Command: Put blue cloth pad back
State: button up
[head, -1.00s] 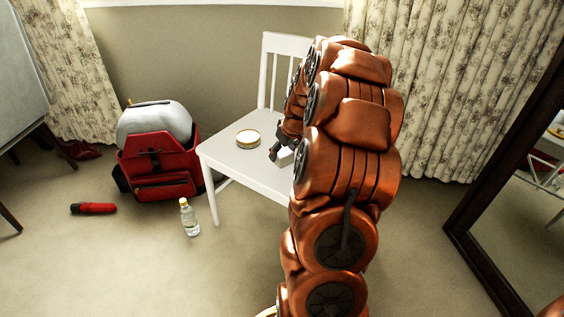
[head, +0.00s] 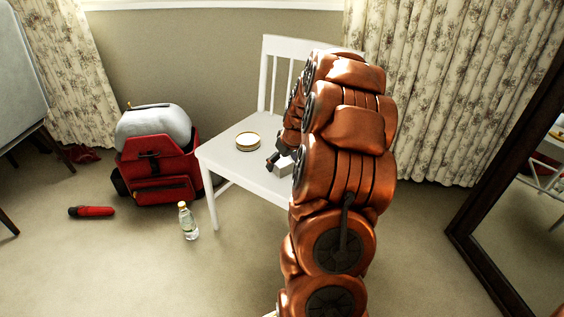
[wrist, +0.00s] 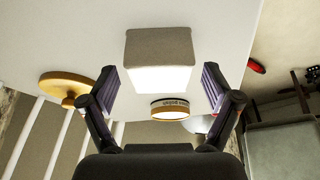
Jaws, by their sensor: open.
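I cannot make out anything blue or a cloth pad in either view. A small block (wrist: 160,62), grey on one face and bright white on another, is between my open fingers in the wrist view. In the head view a pale block (head: 284,169) shows by my gripper (head: 273,160), at the white chair (head: 222,152), partly hidden by my arm. My gripper (wrist: 160,92) is open, with a gap between each finger and the block. Whether the block rests on the seat is unclear.
A round tin (head: 248,140) is on the chair seat. A red bag (head: 160,172) with a grey rounded object (head: 153,122) on top stands to the left. A bottle (head: 188,221) and a red flashlight (head: 91,211) are on the floor. A dark-framed mirror (head: 490,235) is at right.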

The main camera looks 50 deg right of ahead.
jog(key=d+p+v, duration=0.1)
jog(key=p+v, duration=0.3)
jog(key=v, duration=0.7)
jog(key=s+a+r+n+g+y, duration=0.1)
jog(key=s+a+r+g+y, duration=0.1)
jog(key=a, duration=1.6)
jog(key=s+a+n+g, duration=0.1)
jog(key=s+a+g, duration=0.3)
jog(key=s+a, duration=1.05)
jog(key=s+a+g, duration=0.1)
jog(key=s+a, duration=0.1)
jog(key=s, duration=0.3)
jog(key=s+a+g+h, duration=0.1)
jog(key=s+a, duration=0.2)
jog(key=s, duration=0.2)
jog(key=shift+s+a+f, duration=0.35)
jog(key=shift+s+f, duration=0.05)
